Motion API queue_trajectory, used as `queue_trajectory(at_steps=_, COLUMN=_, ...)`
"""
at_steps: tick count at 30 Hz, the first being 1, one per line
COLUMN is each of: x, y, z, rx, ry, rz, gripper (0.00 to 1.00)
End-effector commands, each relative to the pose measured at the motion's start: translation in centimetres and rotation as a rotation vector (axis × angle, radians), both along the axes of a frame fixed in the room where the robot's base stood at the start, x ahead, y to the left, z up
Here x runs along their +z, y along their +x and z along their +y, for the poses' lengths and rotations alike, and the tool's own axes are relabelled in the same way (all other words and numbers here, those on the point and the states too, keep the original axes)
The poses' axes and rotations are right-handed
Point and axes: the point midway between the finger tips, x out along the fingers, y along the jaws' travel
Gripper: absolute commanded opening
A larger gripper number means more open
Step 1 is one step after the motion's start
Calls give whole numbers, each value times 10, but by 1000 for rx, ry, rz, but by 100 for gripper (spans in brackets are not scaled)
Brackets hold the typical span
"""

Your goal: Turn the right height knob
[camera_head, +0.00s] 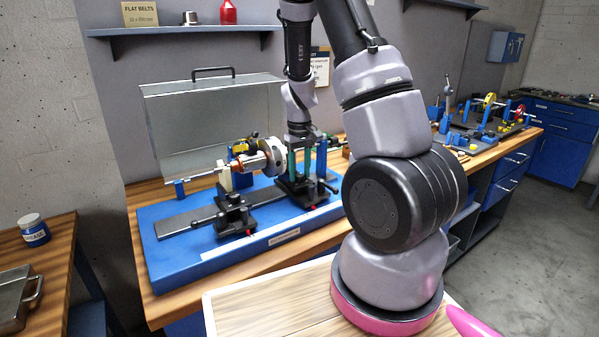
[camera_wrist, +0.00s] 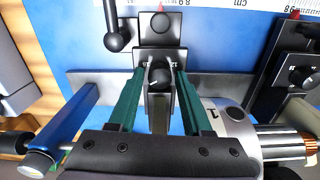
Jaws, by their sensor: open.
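The right height knob (camera_wrist: 159,78) is a small black dial with a white pointer mark, on the black right support (camera_wrist: 158,30) in the wrist view. Number marks flank it. My gripper (camera_wrist: 160,88) is open, with one green finger on each side of the knob. I cannot tell whether either finger touches it. In the head view my gripper (camera_head: 298,166) points down over the right support (camera_head: 310,193), and the knob is hidden there. The left support (camera_head: 234,213) stands apart to the left; its own dial (camera_wrist: 301,76) shows at the wrist view's right edge.
The rotor (camera_head: 262,160), with copper windings and a grey disc, lies close beside my fingers. A ball-ended lever (camera_wrist: 115,38) stands beside the right support. A clear guard (camera_head: 215,120) rises behind the blue base (camera_head: 165,262). The base's front strip is clear.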

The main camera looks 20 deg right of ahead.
Motion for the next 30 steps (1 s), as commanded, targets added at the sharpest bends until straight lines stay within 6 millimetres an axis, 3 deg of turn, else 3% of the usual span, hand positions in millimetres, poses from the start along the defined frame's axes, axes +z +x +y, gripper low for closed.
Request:
queue_trajectory(at_steps=8, x=-2, y=0, z=0, rx=0, ry=0, rz=0, gripper=49)
queue_trajectory(at_steps=12, x=-1, y=0, z=0, rx=0, ry=0, rz=0, gripper=0)
queue_trajectory(at_steps=22, x=-1, y=0, z=0, rx=-37, ry=0, rz=-1, gripper=0)
queue_trajectory(at_steps=30, x=-1, y=0, z=0, rx=-193, ry=0, rz=-1, gripper=0)
